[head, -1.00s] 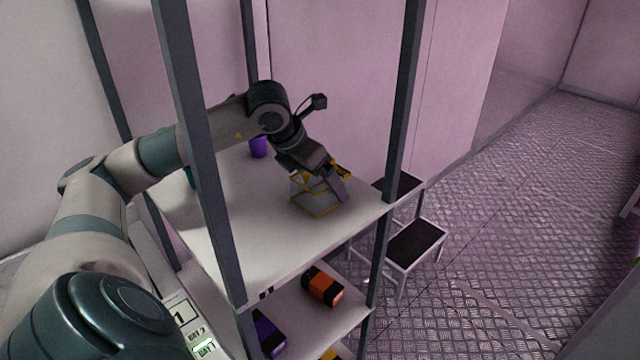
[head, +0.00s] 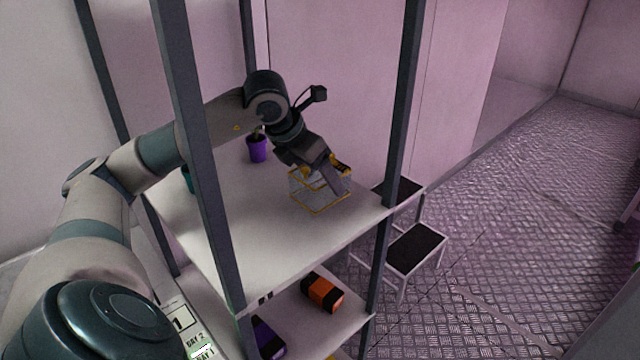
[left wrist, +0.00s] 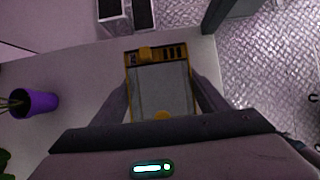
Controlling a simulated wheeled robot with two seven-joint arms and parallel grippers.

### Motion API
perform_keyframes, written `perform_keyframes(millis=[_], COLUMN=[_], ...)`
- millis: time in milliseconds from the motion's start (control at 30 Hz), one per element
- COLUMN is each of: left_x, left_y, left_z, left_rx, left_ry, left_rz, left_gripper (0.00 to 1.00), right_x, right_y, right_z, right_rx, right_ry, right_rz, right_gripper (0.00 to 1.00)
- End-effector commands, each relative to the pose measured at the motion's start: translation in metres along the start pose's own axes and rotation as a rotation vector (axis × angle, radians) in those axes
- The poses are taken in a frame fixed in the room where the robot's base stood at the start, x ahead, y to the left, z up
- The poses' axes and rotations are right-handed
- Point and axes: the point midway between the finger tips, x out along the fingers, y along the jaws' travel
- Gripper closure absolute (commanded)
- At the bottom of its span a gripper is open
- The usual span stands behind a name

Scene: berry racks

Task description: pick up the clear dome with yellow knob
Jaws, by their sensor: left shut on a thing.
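The clear dome (head: 308,187) is a box-like see-through cover with yellow edges, near the right end of the upper shelf (head: 240,235). My left gripper (head: 327,178) reaches down over it from the upper left and is shut on it. In the left wrist view the dome (left wrist: 160,88) lies between the two fingers of my left gripper (left wrist: 162,98), with a yellow knob (left wrist: 162,115) near the palm. The fingers hide part of the dome in the head view. I cannot tell whether its lower edge touches the shelf. My right gripper is not in view.
A purple pot (head: 257,149) with a plant stands on the shelf behind. Dark rack posts (head: 402,110) rise at the shelf's corners. A lower shelf holds an orange-and-black item (head: 322,292) and a purple one (head: 267,338). A step stool (head: 415,247) stands right of the rack.

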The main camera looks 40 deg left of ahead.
Motion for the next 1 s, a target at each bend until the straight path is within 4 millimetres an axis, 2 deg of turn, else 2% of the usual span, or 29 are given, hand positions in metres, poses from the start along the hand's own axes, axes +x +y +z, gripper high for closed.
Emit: perform_keyframes(millis=[500,733,1000], left_x=[-0.053,-0.064,-0.067], left_y=[0.000,0.000,0.000], left_z=[0.032,0.037,0.038], left_rx=[0.000,-0.001,0.000], left_ry=[-0.004,-0.001,-0.001], left_rz=[-0.001,-0.001,0.000], left_gripper=[0.56,0.56,0.56], right_x=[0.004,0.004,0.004], right_y=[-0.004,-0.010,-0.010], right_z=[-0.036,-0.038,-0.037], right_rx=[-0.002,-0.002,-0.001], right_ry=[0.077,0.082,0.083], right_rz=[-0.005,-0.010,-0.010], right_gripper=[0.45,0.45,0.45])
